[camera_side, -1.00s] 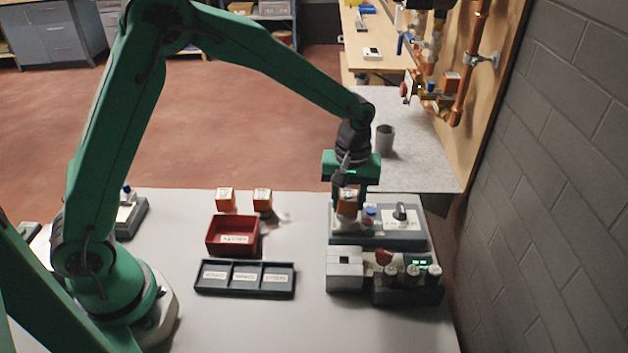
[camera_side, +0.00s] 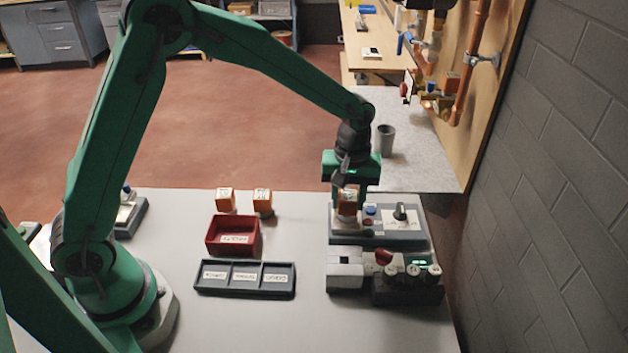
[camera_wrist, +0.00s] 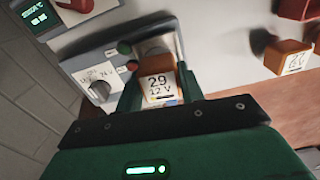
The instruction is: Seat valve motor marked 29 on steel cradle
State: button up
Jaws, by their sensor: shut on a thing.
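The valve motor marked 29 (camera_wrist: 160,88) is an orange block with a white label reading "29 12 V" in the wrist view. My gripper (camera_side: 348,196) is shut on it, one finger on each side. In the side view the motor (camera_side: 347,200) is upright over the left part of a grey test box (camera_side: 385,238).
Two more orange motors (camera_side: 225,199) (camera_side: 263,200) stand behind a red bin (camera_side: 222,248). A dark three-part labelled tray (camera_side: 200,280) lies in front. A light grey block (camera_side: 345,268) and a dark unit with a green display (camera_side: 410,290) stand before the test box. A grey cup (camera_side: 385,138) stands behind.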

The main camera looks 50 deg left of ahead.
aim_at(348, 195)
jog(key=shift+f, duration=0.75)
dwell(0.7)
jog(key=o, duration=1.2)
jog(key=shift+c, duration=0.2)
jog(key=shift+r, duration=3.9)
